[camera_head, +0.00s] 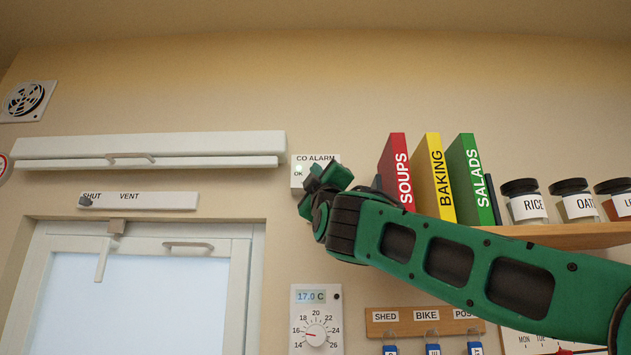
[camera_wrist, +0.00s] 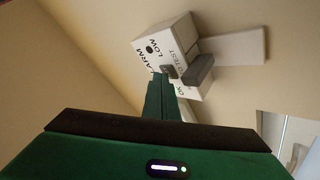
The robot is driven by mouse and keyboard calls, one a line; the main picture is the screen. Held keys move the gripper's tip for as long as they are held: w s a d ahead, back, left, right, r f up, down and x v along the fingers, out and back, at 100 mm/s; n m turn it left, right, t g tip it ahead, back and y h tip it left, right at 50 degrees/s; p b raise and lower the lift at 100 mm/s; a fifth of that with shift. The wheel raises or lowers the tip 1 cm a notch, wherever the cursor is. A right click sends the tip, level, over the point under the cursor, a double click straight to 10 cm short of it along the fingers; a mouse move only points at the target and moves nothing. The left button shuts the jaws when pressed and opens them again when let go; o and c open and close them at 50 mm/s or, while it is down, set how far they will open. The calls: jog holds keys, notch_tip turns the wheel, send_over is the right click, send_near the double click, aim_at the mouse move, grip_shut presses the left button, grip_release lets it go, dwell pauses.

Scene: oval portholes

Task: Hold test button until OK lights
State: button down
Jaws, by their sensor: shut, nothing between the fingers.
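The white CO alarm box (camera_head: 315,160) is on the wall, left of the books. A pale greenish spot shows above its OK label in the head view; I cannot be sure that it is lit. My gripper (camera_head: 318,178) is in front of the box and hides its lower right part. In the wrist view the narrow green fingers (camera_wrist: 157,82) are shut and empty, with their tips at the face of the alarm (camera_wrist: 155,38). A small dark square (camera_wrist: 169,72), perhaps the test button, shows beside the tips below the TEST lettering. Whether they touch is unclear.
A dark grey bar (camera_wrist: 200,70) sticks out close beside the fingertips. Recipe books (camera_head: 400,170) and jars (camera_head: 525,205) stand on a shelf (camera_head: 570,236) to the right. A thermostat (camera_head: 316,318) is below. A window (camera_head: 135,300) is at left.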

jog(key=shift+s, duration=0.8)
jog(key=shift+s+a, duration=0.15)
jog(key=shift+s, duration=2.4)
